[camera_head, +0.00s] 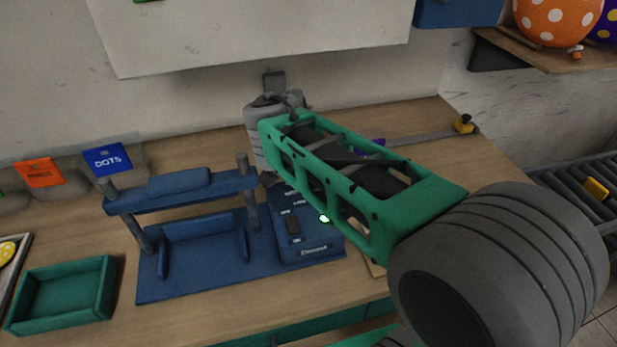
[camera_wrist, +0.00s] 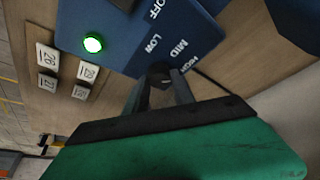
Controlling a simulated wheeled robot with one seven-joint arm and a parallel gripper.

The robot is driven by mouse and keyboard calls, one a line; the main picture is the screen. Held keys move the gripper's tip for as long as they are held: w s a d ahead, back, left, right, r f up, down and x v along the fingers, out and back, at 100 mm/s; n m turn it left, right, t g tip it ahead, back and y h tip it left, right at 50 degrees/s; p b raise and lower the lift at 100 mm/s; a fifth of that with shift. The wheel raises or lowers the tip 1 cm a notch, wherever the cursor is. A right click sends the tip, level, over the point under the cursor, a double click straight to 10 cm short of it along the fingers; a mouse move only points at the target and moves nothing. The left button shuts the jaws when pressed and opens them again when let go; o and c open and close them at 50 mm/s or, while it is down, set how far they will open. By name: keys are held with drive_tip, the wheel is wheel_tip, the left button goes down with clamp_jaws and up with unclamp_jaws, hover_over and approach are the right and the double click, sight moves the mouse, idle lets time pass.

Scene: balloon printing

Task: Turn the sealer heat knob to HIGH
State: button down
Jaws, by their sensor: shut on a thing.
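The blue sealer (camera_head: 200,275) stands on the workbench, with its control panel (camera_head: 312,249) on its right side. In the wrist view the panel (camera_wrist: 185,22) shows the labels OFF, LOW, MID and HIGH and a lit green lamp (camera_wrist: 92,43). The dark heat knob (camera_wrist: 159,69) lies just below the labels, near MID and HIGH. My gripper (camera_wrist: 160,82) is shut on the knob, its fingers on either side. Which label the knob points to cannot be told. In the head view my green arm hides the gripper and the knob.
A green tray (camera_head: 62,294) sits left of the sealer. White numbered tiles (camera_wrist: 47,56) lie beside the panel in the wrist view. A roller conveyor (camera_head: 575,180) is at the right.

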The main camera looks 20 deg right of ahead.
drive_tip(key=shift+m+h, duration=0.3)
drive_tip(key=shift+m, duration=0.4)
drive_tip(key=c, duration=1.1)
unclamp_jaws()
drive_tip(key=shift+o, duration=0.2)
drive_tip(key=p+v, duration=0.1)
drive_tip(key=v, duration=0.6)
drive_tip(key=shift+a+r, duration=0.2)
drive_tip(key=shift+r, duration=0.2)
drive_tip(key=shift+w, duration=0.1)
